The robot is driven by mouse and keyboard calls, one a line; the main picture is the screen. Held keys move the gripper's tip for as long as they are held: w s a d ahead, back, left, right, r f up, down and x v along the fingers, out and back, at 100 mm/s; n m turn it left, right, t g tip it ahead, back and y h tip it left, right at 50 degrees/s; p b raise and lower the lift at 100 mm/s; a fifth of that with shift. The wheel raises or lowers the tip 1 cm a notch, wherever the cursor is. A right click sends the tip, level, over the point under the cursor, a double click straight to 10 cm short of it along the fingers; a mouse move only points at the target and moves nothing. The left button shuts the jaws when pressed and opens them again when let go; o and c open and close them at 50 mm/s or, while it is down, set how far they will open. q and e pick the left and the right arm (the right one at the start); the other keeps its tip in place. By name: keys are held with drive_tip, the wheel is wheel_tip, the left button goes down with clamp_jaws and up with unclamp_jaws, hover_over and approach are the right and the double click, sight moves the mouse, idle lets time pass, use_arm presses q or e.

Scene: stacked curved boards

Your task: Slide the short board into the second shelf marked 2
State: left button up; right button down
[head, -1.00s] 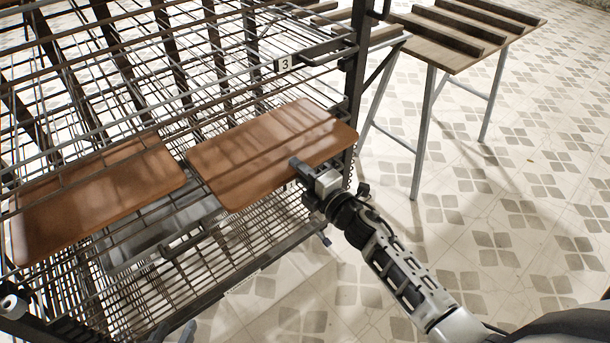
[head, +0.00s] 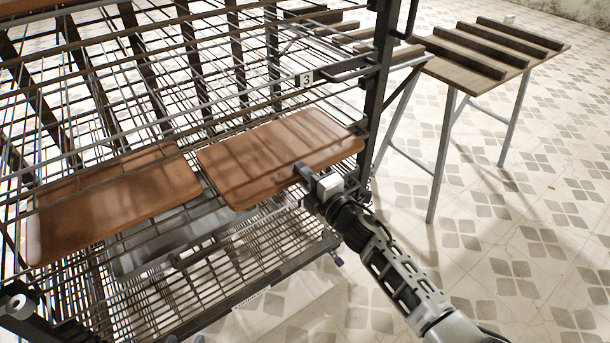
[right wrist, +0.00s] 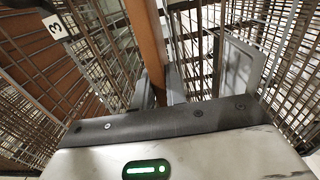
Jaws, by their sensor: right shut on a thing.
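The short board (head: 280,158) is a brown, round-cornered panel lying nearly flat at the wire rack's right side, below the shelf label 3 (head: 304,80). Its left part is behind the rack's wires. My right gripper (head: 312,180) is shut on its near edge. In the right wrist view the board (right wrist: 147,45) shows edge-on as a brown strip running away from the fingers (right wrist: 160,97). Another brown board (head: 115,205) lies inside the rack to the left, its end close to the short board. I cannot make out a label 2. My left gripper is not in view.
The rack's dark post (head: 383,75) stands close to the board's right end. Wire shelves (head: 210,300) lie below. A wooden table (head: 480,75) with dark slats stands at the back right. The tiled floor on the right is clear.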

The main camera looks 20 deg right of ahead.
sight(286, 155)
drive_tip(key=shift+r, duration=0.15)
idle(0.3)
drive_tip(key=shift+w, duration=0.1)
drive_tip(key=shift+w+a, duration=0.1)
drive_tip(key=shift+w, duration=0.1)
drive_tip(key=shift+b+x, duration=1.7)
drive_tip(key=shift+x, duration=1.4)
drive_tip(key=shift+w+a, duration=0.15)
drive_tip(key=shift+w, duration=0.15)
drive_tip(key=shift+f+b, duration=0.75)
drive_tip(key=c, duration=1.5)
unclamp_jaws()
